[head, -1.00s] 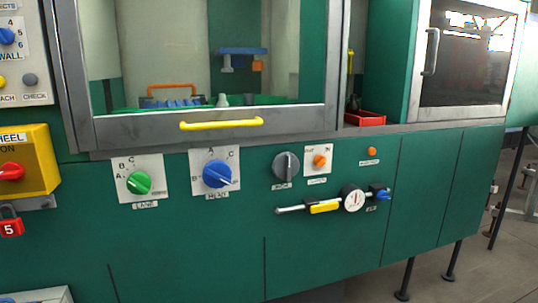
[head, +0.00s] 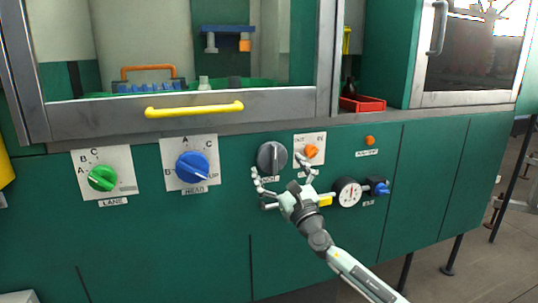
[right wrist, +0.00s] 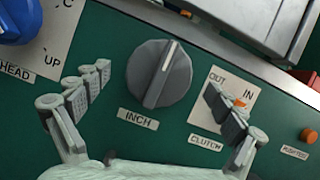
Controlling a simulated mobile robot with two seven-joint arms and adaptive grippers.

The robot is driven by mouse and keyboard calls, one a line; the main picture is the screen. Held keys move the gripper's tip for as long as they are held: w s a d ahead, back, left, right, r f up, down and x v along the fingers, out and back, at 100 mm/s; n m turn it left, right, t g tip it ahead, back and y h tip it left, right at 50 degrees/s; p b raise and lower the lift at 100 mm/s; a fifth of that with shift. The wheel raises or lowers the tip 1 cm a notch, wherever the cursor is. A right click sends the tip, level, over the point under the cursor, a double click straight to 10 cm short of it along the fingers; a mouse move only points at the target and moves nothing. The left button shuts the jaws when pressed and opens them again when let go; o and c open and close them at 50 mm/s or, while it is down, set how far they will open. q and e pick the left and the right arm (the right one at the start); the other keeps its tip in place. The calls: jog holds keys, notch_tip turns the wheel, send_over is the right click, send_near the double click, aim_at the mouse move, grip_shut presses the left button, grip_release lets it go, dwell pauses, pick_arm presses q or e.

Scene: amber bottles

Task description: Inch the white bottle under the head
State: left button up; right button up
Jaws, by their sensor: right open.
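The grey INCH knob (head: 271,157) sits on the green front panel, its white mark pointing up. My right gripper (head: 281,177) is open in front of it. In the right wrist view the knob (right wrist: 160,73) lies between the spread fingers (right wrist: 158,88), with no finger clearly touching it. A small white bottle (head: 204,84) shows behind the glass, small in the picture. A blue fixture with an orange piece (head: 227,31), perhaps the head, hangs above and to its right; I cannot tell whether they line up. My left gripper is not in view.
Left of the knob are the blue HEAD dial (head: 192,167) and green LANE dial (head: 102,178). The orange CLUTCH switch (head: 311,151) is close by the right finger. A gauge (head: 347,192) and blue-tipped valve (head: 379,187) stick out at right. A yellow handle (head: 194,109) crosses the window frame.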

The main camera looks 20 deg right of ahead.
aim_at(271, 155)
jog(key=shift+x, duration=2.2)
jog(key=shift+c, duration=0.6)
jog(key=c, duration=1)
jog(key=shift+c, duration=0.2)
jog(key=shift+f+m, duration=0.1)
jog(key=shift+m, duration=0.3)
